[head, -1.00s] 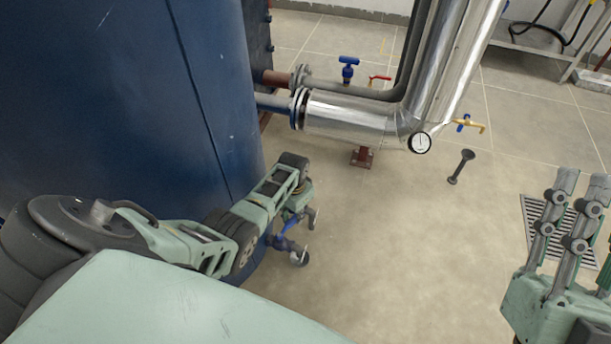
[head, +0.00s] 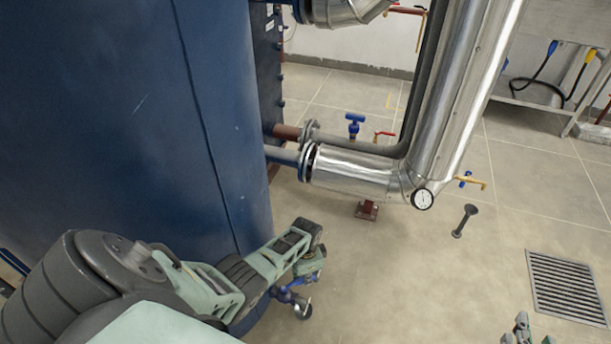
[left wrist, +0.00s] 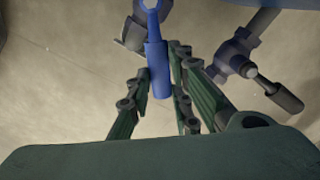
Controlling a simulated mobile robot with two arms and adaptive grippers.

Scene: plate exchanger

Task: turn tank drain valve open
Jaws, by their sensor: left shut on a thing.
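The drain valve (head: 287,295) is a small blue fitting low on the blue tank (head: 215,130), partly hidden behind my left gripper (head: 312,262). In the left wrist view, its blue lever handle (left wrist: 157,68) lies between the green and grey fingers of my left gripper (left wrist: 158,98), which is shut on it. A second blue fitting with a dark end (left wrist: 240,62) shows at the right there. My right gripper (head: 524,332) shows only its fingertips at the bottom edge of the head view. They are apart, with nothing seen between them.
A shiny insulated pipe (head: 352,172) with a gauge (head: 422,199) runs right of the tank. A blue-handled valve (head: 354,124) and a yellow tap (head: 470,182) are near it. A dark post (head: 464,220) and a floor grate (head: 567,287) are on the open floor.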

